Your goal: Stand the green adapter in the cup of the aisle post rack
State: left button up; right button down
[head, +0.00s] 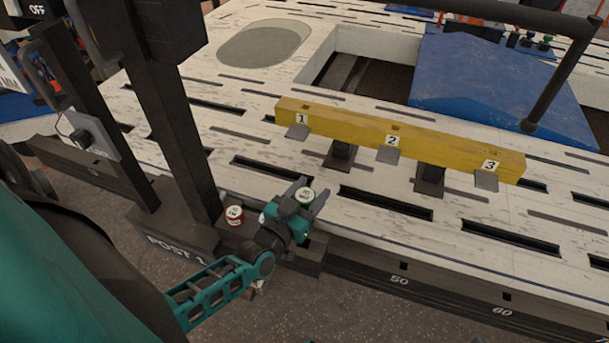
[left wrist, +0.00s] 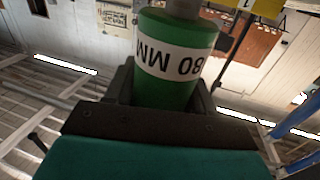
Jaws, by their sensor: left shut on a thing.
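The green adapter (head: 305,195) is a short cylinder with a white label, held in my left gripper (head: 309,204) above the front edge of the bench. In the left wrist view the adapter (left wrist: 172,75) fills the space between the jaws, its label reading "80 MM" upside down. My left gripper is shut on it. A dark post base marked "POST 1" (head: 178,246) stands at the left of the bench, and a low dark ledge runs right from it below my gripper. No empty cup can be made out; my gripper and arm cover part of the ledge. My right gripper is not in view.
A red adapter (head: 234,215) with a white label stands beside the post, left of my gripper. A yellow beam (head: 400,140) with tabs 1, 2 and 3 stands on the slotted white bench. A blue block (head: 490,80) and black bar (head: 555,75) are behind it.

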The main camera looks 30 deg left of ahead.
pick_arm(q)
jog(key=shift+s, duration=0.35)
notch_tip(320, 180, down, 5)
jog(key=b, duration=0.3)
jog(key=shift+b, duration=0.35)
jog(key=shift+f+b, duration=0.35)
jog(key=shift+f, duration=0.05)
dwell(0.8)
jog(key=shift+p, duration=0.4)
dwell(0.6)
